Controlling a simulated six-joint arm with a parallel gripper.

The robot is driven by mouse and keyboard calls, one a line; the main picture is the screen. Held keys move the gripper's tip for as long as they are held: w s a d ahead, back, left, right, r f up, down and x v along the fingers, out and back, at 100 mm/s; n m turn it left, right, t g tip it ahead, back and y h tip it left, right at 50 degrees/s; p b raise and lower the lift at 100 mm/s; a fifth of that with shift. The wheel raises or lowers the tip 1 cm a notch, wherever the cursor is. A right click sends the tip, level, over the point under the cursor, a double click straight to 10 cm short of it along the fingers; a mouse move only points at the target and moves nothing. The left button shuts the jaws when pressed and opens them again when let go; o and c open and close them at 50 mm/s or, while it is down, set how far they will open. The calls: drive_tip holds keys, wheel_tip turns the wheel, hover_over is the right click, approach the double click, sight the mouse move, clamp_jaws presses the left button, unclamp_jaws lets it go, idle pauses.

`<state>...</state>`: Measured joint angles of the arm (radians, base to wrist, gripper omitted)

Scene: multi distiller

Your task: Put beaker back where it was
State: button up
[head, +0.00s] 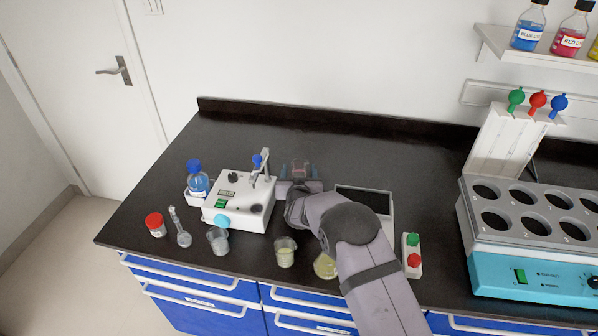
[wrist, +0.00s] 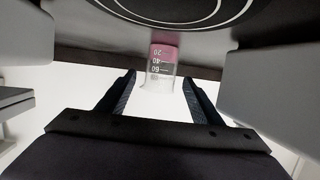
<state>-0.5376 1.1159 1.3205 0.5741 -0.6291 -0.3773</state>
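A clear beaker with pink liquid and a printed scale (wrist: 162,68) appears upside down in the wrist view. It is between and just beyond the fingertips of my gripper (wrist: 159,84), with a gap on each side. My gripper is open. In the head view my gripper (head: 299,170) is low over the bench behind my arm, right of the white device with a clamp post. I cannot make out the pink beaker clearly there. Another beaker (head: 218,241) and a beaker with pale yellow liquid (head: 285,253) stand along the bench front.
A flask with yellow liquid (head: 324,266) stands beside my arm. A white device (head: 240,203), a blue bottle (head: 198,181) and a red-capped jar (head: 155,225) are left. A multi-well heater (head: 530,265) and pipette rack (head: 506,140) are right. The back-left bench is clear.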

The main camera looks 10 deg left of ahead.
drive_tip(key=c, duration=1.1)
drive_tip(key=shift+c, duration=0.2)
drive_tip(key=shift+r, duration=0.1)
wheel_tip(320, 180, up, 10)
drive_tip(key=b, duration=0.1)
drive_tip(key=shift+b, duration=0.3)
